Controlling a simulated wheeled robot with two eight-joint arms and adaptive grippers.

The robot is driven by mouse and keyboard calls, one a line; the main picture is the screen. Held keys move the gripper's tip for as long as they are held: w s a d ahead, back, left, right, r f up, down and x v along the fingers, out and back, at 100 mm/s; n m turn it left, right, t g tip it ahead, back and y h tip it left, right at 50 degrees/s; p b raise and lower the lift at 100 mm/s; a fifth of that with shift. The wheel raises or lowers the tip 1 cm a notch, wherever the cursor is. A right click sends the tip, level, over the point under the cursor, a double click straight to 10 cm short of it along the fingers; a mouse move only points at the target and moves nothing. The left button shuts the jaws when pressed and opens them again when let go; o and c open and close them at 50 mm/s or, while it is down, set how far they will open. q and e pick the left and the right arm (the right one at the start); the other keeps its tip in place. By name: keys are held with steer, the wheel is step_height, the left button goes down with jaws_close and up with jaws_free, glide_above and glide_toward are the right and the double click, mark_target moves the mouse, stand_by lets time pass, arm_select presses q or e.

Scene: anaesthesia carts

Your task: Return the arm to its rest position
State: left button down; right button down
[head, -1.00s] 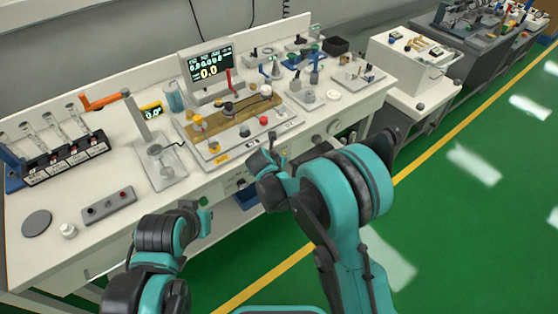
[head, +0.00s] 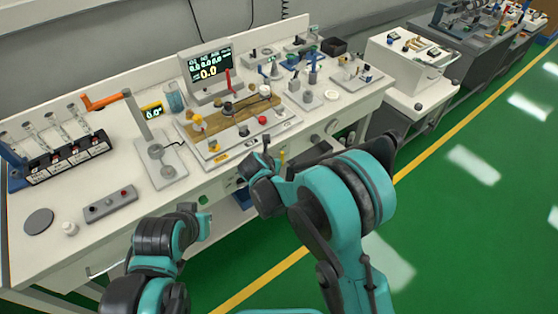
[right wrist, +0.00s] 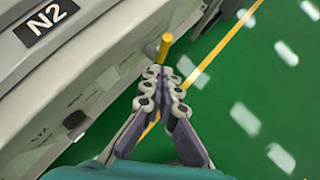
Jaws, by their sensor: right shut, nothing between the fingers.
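My right arm (head: 350,190) reaches up from the bottom middle in the head view, just off the front edge of the white bench. In the right wrist view my right gripper (right wrist: 160,80) is shut, with its fingertips together and nothing between them. A yellow rod (right wrist: 165,47) shows just beyond the fingertips; I cannot tell if they touch. The gripper hangs over green floor beside a grey cabinet with an N2 label (right wrist: 45,22). My left arm (head: 160,245) is folded low at the left front of the bench; its fingers are not clearly visible.
The white bench (head: 130,205) carries a wooden-topped rig (head: 240,128), a display (head: 208,70), a stand with an orange arm (head: 105,101), a grey disc (head: 39,221) and a switch box (head: 110,204). Green floor (head: 450,220) on the right is clear.

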steer(key=p+v, duration=0.4)
steer(key=v, duration=0.6)
steer(key=shift+s+a, duration=0.25)
steer(key=shift+a, duration=0.05)
